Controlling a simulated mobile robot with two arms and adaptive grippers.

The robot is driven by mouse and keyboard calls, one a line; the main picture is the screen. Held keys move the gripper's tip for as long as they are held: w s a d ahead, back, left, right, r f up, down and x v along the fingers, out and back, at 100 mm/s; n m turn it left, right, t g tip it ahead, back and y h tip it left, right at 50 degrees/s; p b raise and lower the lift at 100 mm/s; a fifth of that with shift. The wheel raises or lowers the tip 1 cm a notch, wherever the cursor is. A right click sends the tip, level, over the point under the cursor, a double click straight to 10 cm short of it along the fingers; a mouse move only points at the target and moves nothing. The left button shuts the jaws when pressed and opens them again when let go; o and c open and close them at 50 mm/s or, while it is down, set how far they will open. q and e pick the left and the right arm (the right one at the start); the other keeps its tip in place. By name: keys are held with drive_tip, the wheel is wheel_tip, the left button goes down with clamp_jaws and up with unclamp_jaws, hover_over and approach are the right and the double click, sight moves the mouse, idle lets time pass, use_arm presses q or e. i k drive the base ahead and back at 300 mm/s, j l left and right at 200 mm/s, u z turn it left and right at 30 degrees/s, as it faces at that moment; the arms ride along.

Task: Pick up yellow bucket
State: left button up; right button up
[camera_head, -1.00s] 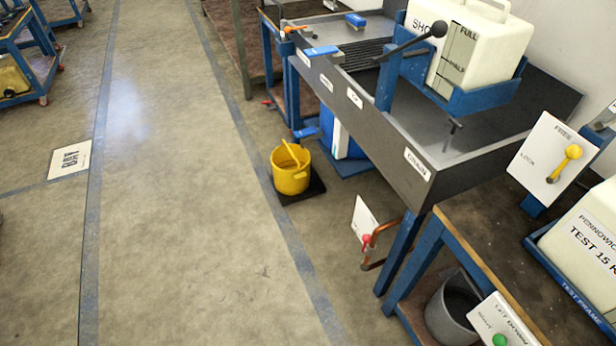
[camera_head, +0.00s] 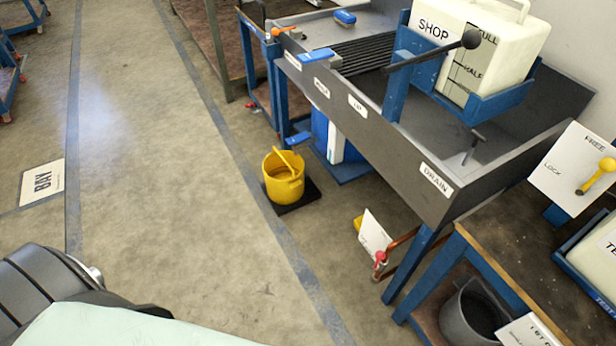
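The yellow bucket (camera_head: 283,180) stands upright on a dark square mat (camera_head: 305,198) on the floor, in the middle of the head view. Its yellow handle crosses its open top. It is beside the blue legs of a grey sink bench and touches no gripper. Part of my own arm or body shows at the bottom left, well apart from the bucket. Neither my left nor my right gripper's fingers can be seen.
The grey drain trough (camera_head: 400,150) overhangs the floor right of the bucket. A red-handled copper pipe (camera_head: 380,262) juts out in front of it. A workbench (camera_head: 500,262) with a grey bucket (camera_head: 470,312) below stands at lower right. Floor left of the bucket is clear.

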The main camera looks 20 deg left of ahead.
sight(284, 172)
drive_tip(key=i+j+z, duration=0.2)
drive_tip(key=j+z, duration=0.15)
drive_tip(key=j, duration=1.1)
drive_tip(key=j+z, duration=0.3)
drive_tip(key=j, duration=1.1)
